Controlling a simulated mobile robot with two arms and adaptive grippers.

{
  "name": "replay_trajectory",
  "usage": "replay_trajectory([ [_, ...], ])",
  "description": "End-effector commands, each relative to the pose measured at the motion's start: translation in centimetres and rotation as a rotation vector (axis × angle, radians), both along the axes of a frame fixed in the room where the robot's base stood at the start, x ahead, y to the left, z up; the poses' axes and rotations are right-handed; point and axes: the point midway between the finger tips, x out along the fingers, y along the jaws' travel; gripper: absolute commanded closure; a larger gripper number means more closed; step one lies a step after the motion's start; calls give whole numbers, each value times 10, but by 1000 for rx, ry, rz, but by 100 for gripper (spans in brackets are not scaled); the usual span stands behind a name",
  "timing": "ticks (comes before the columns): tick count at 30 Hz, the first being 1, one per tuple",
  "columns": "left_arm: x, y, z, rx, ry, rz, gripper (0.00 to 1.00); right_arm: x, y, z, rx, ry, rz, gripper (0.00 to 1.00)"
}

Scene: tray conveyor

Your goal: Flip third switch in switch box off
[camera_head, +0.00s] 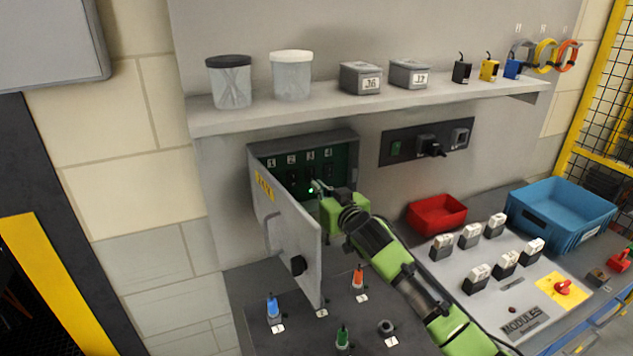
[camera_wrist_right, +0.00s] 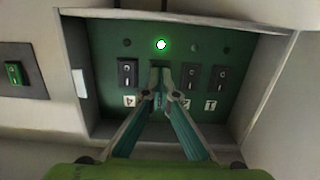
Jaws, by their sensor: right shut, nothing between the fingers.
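The switch box (camera_head: 303,140) is open on the back wall, its door swung out toward me. Inside are several dark switches on a green panel, labelled 1 to 4. In the right wrist view the row appears reversed, with switch 4 (camera_wrist_right: 127,73) at left and switches 2 (camera_wrist_right: 192,78) and 1 (camera_wrist_right: 219,79) at right. The third switch (camera_wrist_right: 158,72) is partly hidden by my fingertips; its position is unclear. A green lamp (camera_wrist_right: 161,44) in its column is lit. My right gripper (camera_head: 317,187) is shut and empty, its tips (camera_wrist_right: 162,97) at the third switch; contact is unclear. My left gripper is out of view.
The box door (camera_head: 287,228) stands just left of my right gripper. A shelf (camera_head: 340,112) with jars and small boxes runs above. Below are coloured connectors on the bench (camera_head: 255,290); a red bin (camera_head: 436,213) and blue bin (camera_head: 562,212) stand to the right.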

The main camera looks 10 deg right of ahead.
Motion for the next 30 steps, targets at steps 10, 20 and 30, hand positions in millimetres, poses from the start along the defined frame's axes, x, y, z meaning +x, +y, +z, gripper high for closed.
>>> replay_trajectory([
  [10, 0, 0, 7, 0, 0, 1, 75, 18, 4, -2, -1, 0, 0, 100],
  [20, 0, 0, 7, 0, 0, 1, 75, 18, 4, -3, 0, -1, 0, 100],
  [30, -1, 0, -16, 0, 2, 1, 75, 24, 5, -4, 11, -57, 1, 100],
])
